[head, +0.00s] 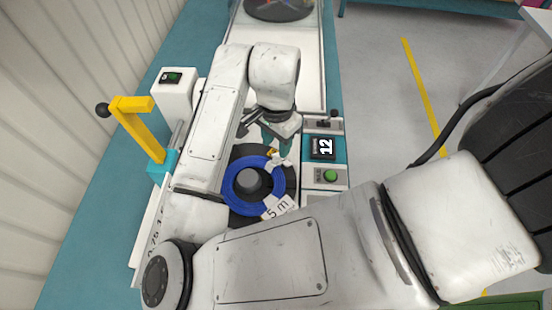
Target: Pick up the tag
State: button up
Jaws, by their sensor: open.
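A white tag (277,207) marked "5 m" lies at the front right edge of a blue cable coil (228,182). The coil sits around a grey hub on a dark round reel (240,217). My gripper (271,146) is open, above the back side of the coil and apart from the tag. The arm hides part of the gripper, and its fingertips are hard to make out. A small yellow and white piece (274,155) shows at the back right of the coil, close to the gripper.
A panel with a counter (323,147) reading 12 and a green button (330,176) stands right of the reel. A yellow lever (137,128) with a black knob stands at the left. Another reel (279,8) is at the far end. My arm covers the near side.

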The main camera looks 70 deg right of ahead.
aim_at(277, 156)
jog(key=shift+a+f+p, duration=0.1)
jog(key=shift+f+p, duration=0.2)
jog(key=shift+f, duration=1.85)
grip_shut()
